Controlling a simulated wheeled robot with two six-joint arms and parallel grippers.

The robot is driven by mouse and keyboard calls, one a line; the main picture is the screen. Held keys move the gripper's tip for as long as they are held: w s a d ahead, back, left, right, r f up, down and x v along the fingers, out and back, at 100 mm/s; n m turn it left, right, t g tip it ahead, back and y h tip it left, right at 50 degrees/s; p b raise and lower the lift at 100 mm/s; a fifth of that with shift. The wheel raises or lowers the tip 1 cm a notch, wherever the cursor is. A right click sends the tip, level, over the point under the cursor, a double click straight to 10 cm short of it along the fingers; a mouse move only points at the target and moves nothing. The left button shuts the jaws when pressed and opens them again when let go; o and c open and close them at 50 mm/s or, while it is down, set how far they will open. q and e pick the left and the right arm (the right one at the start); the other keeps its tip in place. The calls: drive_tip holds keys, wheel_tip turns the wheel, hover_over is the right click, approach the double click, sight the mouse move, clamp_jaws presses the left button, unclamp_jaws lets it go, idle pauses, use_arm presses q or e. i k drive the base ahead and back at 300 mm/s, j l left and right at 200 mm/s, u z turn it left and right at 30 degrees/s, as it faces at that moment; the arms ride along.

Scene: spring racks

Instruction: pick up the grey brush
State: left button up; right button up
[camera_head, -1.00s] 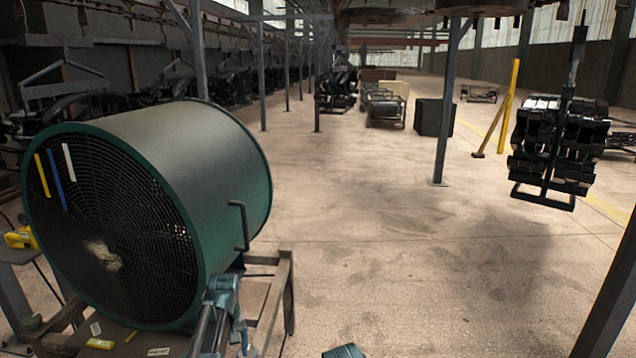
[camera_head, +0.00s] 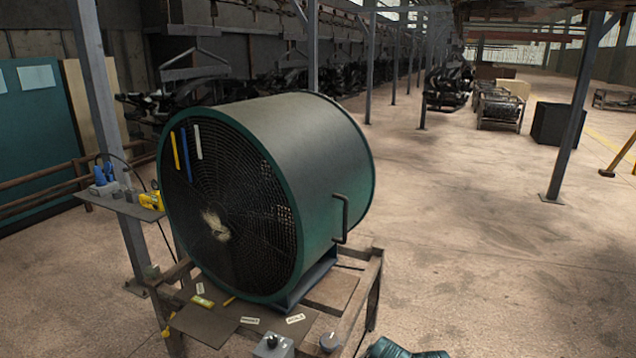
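I cannot make out a grey brush for certain in this view. A small wooden bench (camera_head: 341,288) bears a large green drum fan (camera_head: 330,135), with a pale patch at the middle of its dark grille. On the bench board (camera_head: 200,325) lie a yellow level-like piece (camera_head: 203,301), a thin yellow stick (camera_head: 229,301) and white labels. A grey box with a dark knob and a round grey piece are at the bottom edge; I cannot tell what they are. A teal part, likely of my arm, shows at the bottom edge. Neither gripper is visible.
A small shelf (camera_head: 130,206) on a post at the left holds a blue tool (camera_head: 103,172) and a yellow tool (camera_head: 152,201). Metal posts stand behind and to the right. The floor (camera_head: 470,240) right of the bench is clear.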

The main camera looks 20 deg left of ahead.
sight(129, 189)
drive_tip(key=u, duration=1.8)
